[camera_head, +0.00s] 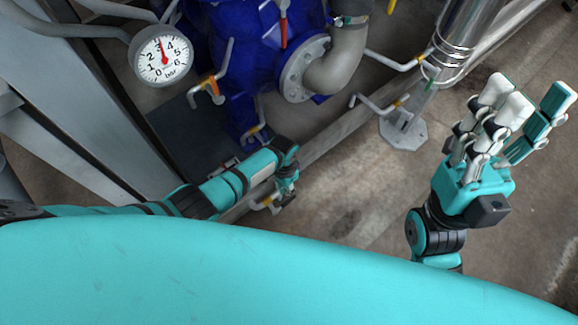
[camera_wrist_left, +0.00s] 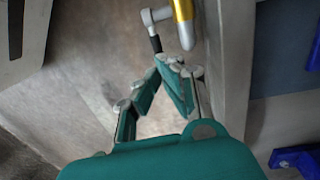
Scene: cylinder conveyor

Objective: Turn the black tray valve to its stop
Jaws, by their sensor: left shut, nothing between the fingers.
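My left gripper (camera_head: 287,180) reaches in from the left, low over the grey rail. In the left wrist view its teal fingers (camera_wrist_left: 168,68) are drawn together with nothing between them. Just beyond the fingertips in that view is a valve handle (camera_wrist_left: 184,22) with a yellow sleeve, a grey rounded end and a short black part; contact cannot be told. In the head view a small grey and yellow handle (camera_head: 267,203) shows beside the left gripper, partly hidden. A dark, flat tray-like surface (camera_head: 190,135) lies further back. My right gripper (camera_head: 520,105) is raised at the right, empty, fingers spread.
A blue machine body (camera_head: 250,50) with a grey flanged pipe (camera_head: 330,65) stands at the back. A round gauge (camera_head: 162,55) is at upper left. Other levers (camera_head: 212,85) (camera_head: 385,107) stick out nearby. A steel post foot (camera_head: 403,132) stands before my right gripper.

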